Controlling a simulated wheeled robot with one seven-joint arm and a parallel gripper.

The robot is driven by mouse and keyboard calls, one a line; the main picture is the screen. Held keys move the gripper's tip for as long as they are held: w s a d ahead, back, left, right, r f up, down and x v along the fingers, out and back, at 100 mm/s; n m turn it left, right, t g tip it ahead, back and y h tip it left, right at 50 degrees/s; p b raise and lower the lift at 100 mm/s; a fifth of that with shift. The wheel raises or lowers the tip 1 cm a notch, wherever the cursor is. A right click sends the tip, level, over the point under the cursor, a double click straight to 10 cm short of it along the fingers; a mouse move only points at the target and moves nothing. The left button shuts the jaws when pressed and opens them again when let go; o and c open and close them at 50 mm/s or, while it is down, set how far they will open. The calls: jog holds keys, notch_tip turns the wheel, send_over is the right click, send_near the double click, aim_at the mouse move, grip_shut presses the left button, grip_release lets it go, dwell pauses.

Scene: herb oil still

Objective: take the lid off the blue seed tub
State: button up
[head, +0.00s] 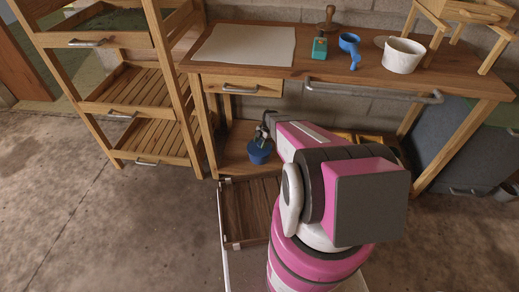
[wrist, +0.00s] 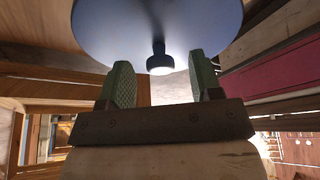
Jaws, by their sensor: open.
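The blue seed tub (head: 260,155) stands on the lower shelf under the workbench. In the wrist view its lid (wrist: 105,25) is a wide blue-grey disc with a small dark knob (wrist: 159,62) in the middle. My gripper (wrist: 160,78) is open, with one green-padded finger on each side of the knob in the picture. I see no finger touching the knob, and how deep it sits between them is unclear. In the head view my gripper (head: 264,130) is small and dark, just above the tub, partly hidden by my arm.
The workbench (head: 340,75) spans above the tub, with a drawer and a rail at its front. On it are a pale sheet (head: 245,46), a teal block (head: 320,48), a blue scoop (head: 350,45) and a white pot (head: 403,56). A wooden rack (head: 125,90) stands left.

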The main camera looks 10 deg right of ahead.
jog(key=shift+s+a+f, duration=0.1)
jog(key=shift+a+f, duration=0.05)
jog(key=shift+f, duration=0.35)
jog(key=c, duration=1)
jog(key=shift+r, duration=0.2)
